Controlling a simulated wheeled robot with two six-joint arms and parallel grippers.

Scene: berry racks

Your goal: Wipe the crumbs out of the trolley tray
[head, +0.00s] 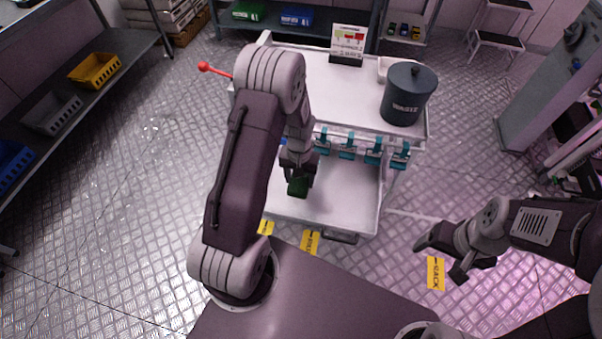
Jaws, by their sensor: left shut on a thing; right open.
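The white trolley (432,131) stands in front of me with an upper shelf and a lower tray (345,212). My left gripper (299,176) reaches down over the lower tray and is shut on a dark green block-like thing (298,188), perhaps a sponge. Whether it touches the tray surface I cannot tell. No crumbs can be made out on the visible part of the tray; my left arm hides some of its left side. My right gripper (446,258) is open and empty, to the right of the trolley above the floor.
A dark waste bin (405,100), a sign (347,45) and a white container (387,66) stand on the upper shelf. Teal clips (347,146) hang along its front edge. A rack with baskets (95,70) is at the left. Floor right of the trolley is open.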

